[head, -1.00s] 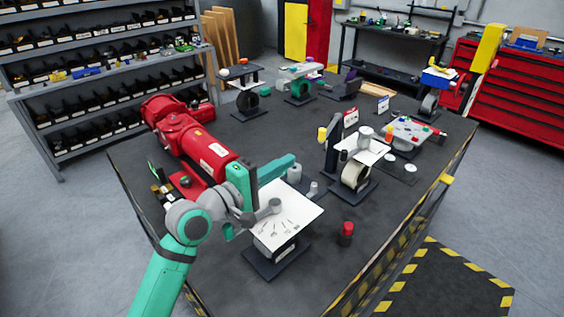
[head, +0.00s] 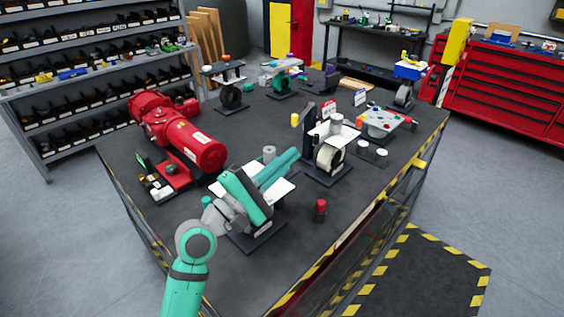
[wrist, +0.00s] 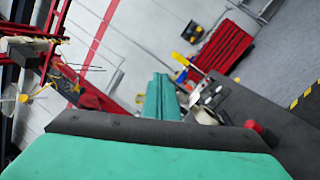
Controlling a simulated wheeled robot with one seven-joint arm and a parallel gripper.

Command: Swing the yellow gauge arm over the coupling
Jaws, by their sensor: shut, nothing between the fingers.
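My gripper (head: 290,157) is shut and empty. Its teal fingers point up and right above the near white plate, towards the black-post stand (head: 309,116); they also show in the wrist view (wrist: 162,92). A short yellow piece (head: 294,119) sits at the left of that post, apart from my fingertips. Another yellow piece (head: 407,55) lies over a blue block at the back right. I cannot tell which is the gauge arm. A pale wheel (head: 330,157) sits under the stand's white plate with a grey knob (head: 336,120). I cannot identify the coupling for certain.
A big red actuator (head: 180,138) lies left of my gripper. The near white plate (head: 283,187) is partly hidden under my gripper. A red-capped black cylinder (head: 320,210) stands on the right. The dark table (head: 370,185) is clear towards its right edge.

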